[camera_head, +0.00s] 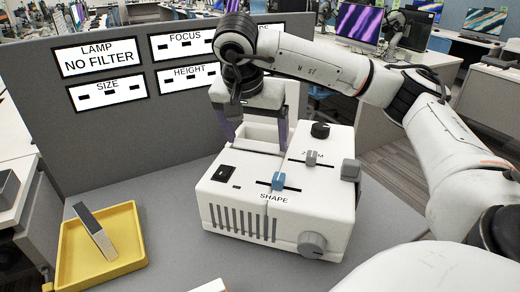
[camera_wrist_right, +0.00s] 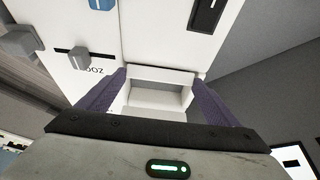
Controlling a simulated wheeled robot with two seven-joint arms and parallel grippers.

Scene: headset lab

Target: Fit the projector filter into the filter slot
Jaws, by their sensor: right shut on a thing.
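The white projector (camera_head: 285,205) stands on the grey table, with a black knob, sliders and a grey dial. My right gripper (camera_head: 257,140) is over its back left part, pointing down. Its purple fingers are wide apart and shut on the sides of a white, box-like frame, which I take as the projector filter (camera_head: 258,132). In the right wrist view the frame (camera_wrist_right: 158,98) sits between the fingers, close against the projector (camera_wrist_right: 150,30). The filter slot is hidden beneath it, so I cannot tell how deep the frame sits. My left gripper is out of view.
A yellow tray (camera_head: 75,262) at the left holds a leaning grey and white bar (camera_head: 95,232). A grey partition with panels stands behind; its lamp panel (camera_head: 99,57) reads "NO FILTER". The table between tray and projector is clear.

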